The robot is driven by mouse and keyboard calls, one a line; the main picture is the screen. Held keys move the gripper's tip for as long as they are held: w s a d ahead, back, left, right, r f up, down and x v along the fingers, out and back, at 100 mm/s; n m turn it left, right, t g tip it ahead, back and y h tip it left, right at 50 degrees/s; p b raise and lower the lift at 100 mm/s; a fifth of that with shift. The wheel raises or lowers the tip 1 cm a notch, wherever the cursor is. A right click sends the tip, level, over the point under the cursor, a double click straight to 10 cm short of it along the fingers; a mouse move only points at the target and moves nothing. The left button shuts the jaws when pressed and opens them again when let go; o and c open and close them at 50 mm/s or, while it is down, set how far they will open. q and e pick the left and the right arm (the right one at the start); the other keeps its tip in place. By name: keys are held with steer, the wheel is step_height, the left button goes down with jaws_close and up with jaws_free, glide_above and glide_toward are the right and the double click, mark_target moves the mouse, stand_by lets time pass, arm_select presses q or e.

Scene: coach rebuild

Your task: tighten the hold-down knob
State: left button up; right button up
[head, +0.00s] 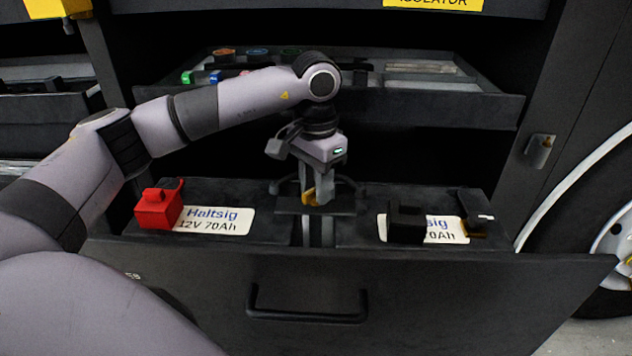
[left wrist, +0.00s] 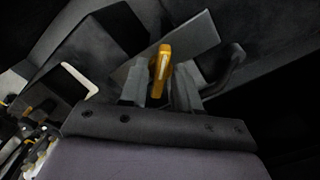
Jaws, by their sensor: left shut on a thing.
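The yellow hold-down knob (head: 309,196) sits between two dark batteries, over a dark hold-down bar (head: 290,207). My left gripper (head: 318,192) comes down from above and is shut on the knob. In the left wrist view the knob (left wrist: 161,62) shows edge-on between the fingers (left wrist: 158,88). The fingers hide part of the knob in the head view. The thread beneath it cannot be made out. My right gripper is in neither view.
The left battery label (head: 213,220) has a red terminal cover (head: 159,208) beside it. A tool tray (head: 430,105) lies behind my wrist. The drawer front has a handle (head: 307,316).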

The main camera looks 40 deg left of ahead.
arm_select(q)
steer(key=shift+m, duration=1.4)
steer(key=o, duration=1.1)
steer(key=shift+c, duration=0.2)
steer(key=shift+r+p, duration=0.55)
steer(key=shift+r, duration=3.1)
